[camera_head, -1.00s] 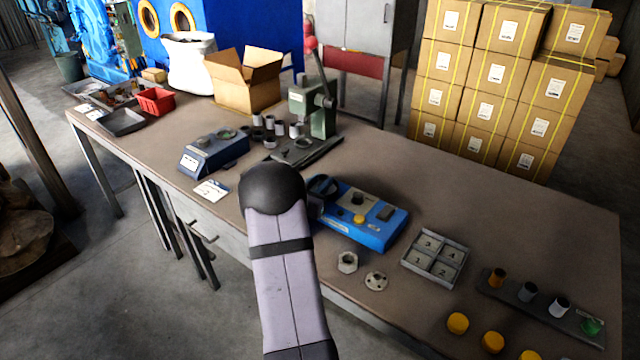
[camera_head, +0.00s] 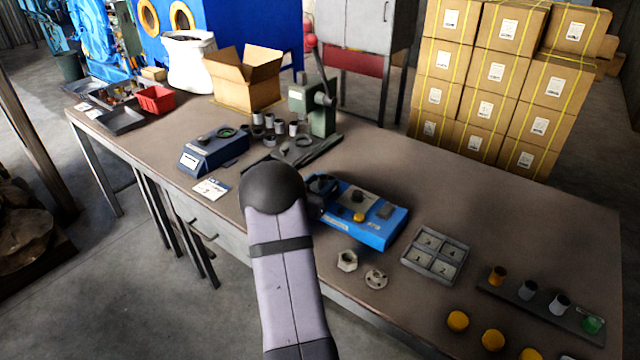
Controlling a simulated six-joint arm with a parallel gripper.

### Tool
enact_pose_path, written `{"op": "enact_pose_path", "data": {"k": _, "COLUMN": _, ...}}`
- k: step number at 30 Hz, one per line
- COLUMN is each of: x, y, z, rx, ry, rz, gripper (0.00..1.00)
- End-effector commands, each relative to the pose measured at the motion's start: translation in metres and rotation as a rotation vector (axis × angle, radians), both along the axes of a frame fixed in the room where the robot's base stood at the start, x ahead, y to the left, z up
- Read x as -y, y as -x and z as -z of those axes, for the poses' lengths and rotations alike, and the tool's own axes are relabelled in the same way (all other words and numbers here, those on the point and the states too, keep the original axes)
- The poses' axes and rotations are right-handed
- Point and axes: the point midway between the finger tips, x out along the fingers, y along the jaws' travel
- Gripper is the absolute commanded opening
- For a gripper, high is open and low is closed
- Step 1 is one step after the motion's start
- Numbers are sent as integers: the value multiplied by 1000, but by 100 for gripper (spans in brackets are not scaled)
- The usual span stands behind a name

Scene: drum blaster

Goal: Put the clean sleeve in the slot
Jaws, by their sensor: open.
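Small upright sleeves stand on a dark strip (camera_head: 545,309) at the right: a brown-orange one (camera_head: 497,276), a grey one (camera_head: 528,290) and a whitish one (camera_head: 560,304). A green round piece (camera_head: 593,324) is at the strip's right end. Several grey and whitish cylinders (camera_head: 281,127) stand beside the green press. I cannot tell which sleeve is the clean one or which place is the slot. A tray with numbered compartments (camera_head: 436,254) looks empty. My arm rises in front of the bench; its black joint covers part of the view.
A blue device (camera_head: 364,218) is right of my arm, with a hex nut (camera_head: 347,260) and a holed disc (camera_head: 376,279) in front. Yellow round pieces (camera_head: 492,340) lie near the front edge. A green press (camera_head: 322,112), blue box (camera_head: 213,150) and open carton (camera_head: 244,80) stand farther back.

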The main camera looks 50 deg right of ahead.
Motion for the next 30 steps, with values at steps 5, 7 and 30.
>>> {"op": "enact_pose_path", "data": {"k": 5, "x": -17, "y": 2, "z": -3, "rx": -1, "ry": -1, "rz": -3, "gripper": 43}}
{"op": "enact_pose_path", "data": {"k": 7, "x": -26, "y": 4, "z": -4, "rx": -1, "ry": 0, "rz": -2, "gripper": 43}}
{"op": "enact_pose_path", "data": {"k": 30, "x": -72, "y": 14, "z": -8, "rx": 0, "ry": 0, "rz": 0, "gripper": 46}}
